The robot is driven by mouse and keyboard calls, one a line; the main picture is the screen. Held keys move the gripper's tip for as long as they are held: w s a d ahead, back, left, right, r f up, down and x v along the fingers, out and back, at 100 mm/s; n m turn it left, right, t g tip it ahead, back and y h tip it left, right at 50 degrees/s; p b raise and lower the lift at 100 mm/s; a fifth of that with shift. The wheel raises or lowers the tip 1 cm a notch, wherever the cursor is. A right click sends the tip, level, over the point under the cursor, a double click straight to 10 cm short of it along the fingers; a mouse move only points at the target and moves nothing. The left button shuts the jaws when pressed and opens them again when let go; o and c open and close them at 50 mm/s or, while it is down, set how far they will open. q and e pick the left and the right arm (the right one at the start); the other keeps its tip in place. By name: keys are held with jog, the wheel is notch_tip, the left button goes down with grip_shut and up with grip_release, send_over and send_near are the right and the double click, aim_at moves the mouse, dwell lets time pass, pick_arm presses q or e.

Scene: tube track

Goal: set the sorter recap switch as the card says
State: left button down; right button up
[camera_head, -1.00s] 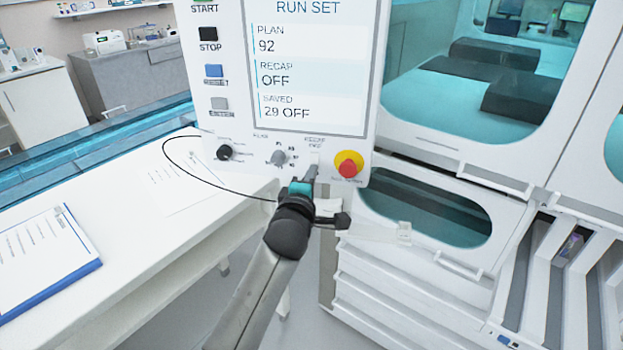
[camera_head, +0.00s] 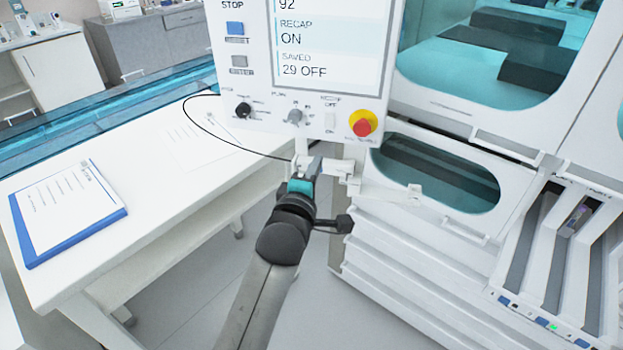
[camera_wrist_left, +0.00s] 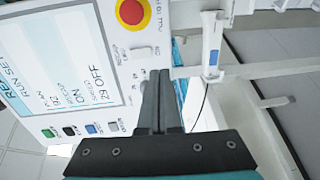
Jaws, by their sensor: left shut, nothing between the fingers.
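The recap switch (camera_head: 330,121) is a small white rocker on the panel, left of the red and yellow stop button (camera_head: 362,125). The screen (camera_head: 330,45) reads RECAP ON and SAVED 29 OFF. My left gripper (camera_head: 303,162) is shut and empty, just below the panel's lower edge and apart from the switch. In the left wrist view its dark fingers (camera_wrist_left: 160,75) point toward the panel, which appears turned sideways. A sheet on a blue clipboard (camera_head: 66,212) lies on the white bench; its text is too small to read. My right gripper is out of view.
A black knob (camera_head: 243,109) and a grey knob (camera_head: 294,116) sit left of the switch. A thin black cable (camera_head: 200,125) loops over the bench (camera_head: 150,215). A white bracket (camera_head: 390,193) extends right of my gripper. Tube lanes (camera_head: 570,240) stand at the right.

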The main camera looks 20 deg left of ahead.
pick_arm(q)
jog(key=s, duration=0.3)
jog(key=shift+s+d+f, duration=0.1)
jog(key=shift+f, duration=0.05)
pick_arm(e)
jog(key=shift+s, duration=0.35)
